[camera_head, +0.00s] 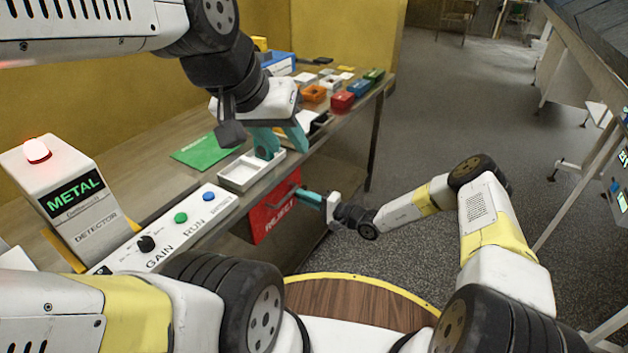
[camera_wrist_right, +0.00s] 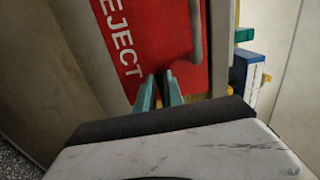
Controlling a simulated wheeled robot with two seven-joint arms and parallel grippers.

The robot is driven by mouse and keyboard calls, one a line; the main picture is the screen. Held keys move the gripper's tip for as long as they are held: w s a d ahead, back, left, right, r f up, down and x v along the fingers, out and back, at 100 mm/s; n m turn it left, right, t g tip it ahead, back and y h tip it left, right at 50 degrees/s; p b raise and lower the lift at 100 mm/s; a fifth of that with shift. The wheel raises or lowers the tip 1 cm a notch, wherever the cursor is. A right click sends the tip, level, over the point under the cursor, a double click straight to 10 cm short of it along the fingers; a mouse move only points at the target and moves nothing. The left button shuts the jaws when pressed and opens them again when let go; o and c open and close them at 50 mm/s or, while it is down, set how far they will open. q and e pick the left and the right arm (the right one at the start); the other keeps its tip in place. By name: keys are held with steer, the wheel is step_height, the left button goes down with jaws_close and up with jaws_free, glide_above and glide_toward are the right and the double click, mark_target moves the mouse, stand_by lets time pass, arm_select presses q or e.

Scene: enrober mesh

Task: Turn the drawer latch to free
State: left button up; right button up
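The red drawer (camera_head: 274,216) marked REJECT sits under the table top and also fills the top of the right wrist view (camera_wrist_right: 178,58). My right gripper (camera_head: 309,198) reaches its front from the right. In the right wrist view my right gripper's teal fingertips (camera_wrist_right: 160,82) are close together at the red face, below the lettering. A small dark piece shows between them, perhaps the latch; its turn angle and whether they grip it are unclear. A grey bar handle (camera_wrist_right: 196,32) stands beside them. My left gripper (camera_head: 281,143) is open and empty over a white tray (camera_head: 236,186).
The metal detector (camera_head: 70,200) and a panel with a black knob (camera_head: 146,243) and green and blue buttons stand on the table at left. A green sheet (camera_head: 205,152) and several coloured bins are farther back. The floor (camera_head: 425,110) right of the table is clear.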

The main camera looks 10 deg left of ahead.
steer(key=o, duration=0.3)
steer(key=shift+o, duration=0.2)
steer(key=shift+d, duration=0.1)
steer(key=v, duration=0.7)
steer(key=shift+s+d, duration=0.2)
steer(key=shift+d, duration=0.1)
steer(key=shift+r, duration=0.1)
steer(key=s+d+r+n+g+h, duration=0.2)
steer(key=s+d+r+n, duration=0.1)
steer(key=r, duration=0.5)
steer(key=s+d+r+n+g+h, duration=0.2)
steer(key=s+r+g+h, duration=0.15)
steer(key=r, duration=0.45)
steer(key=s+d+r+n+g+h, duration=0.1)
steer(key=s+d+r+n+g, duration=0.2)
steer(key=r, duration=0.5)
steer(key=s+d+r+m+t+h, duration=0.3)
steer(key=s+d+r+t+h, duration=0.5)
steer(key=s+d+r, duration=0.8)
steer(key=s+d, duration=0.2)
steer(key=s, duration=0.1)
steer(key=shift+r+m, duration=0.3)
steer(key=shift+r, duration=0.05)
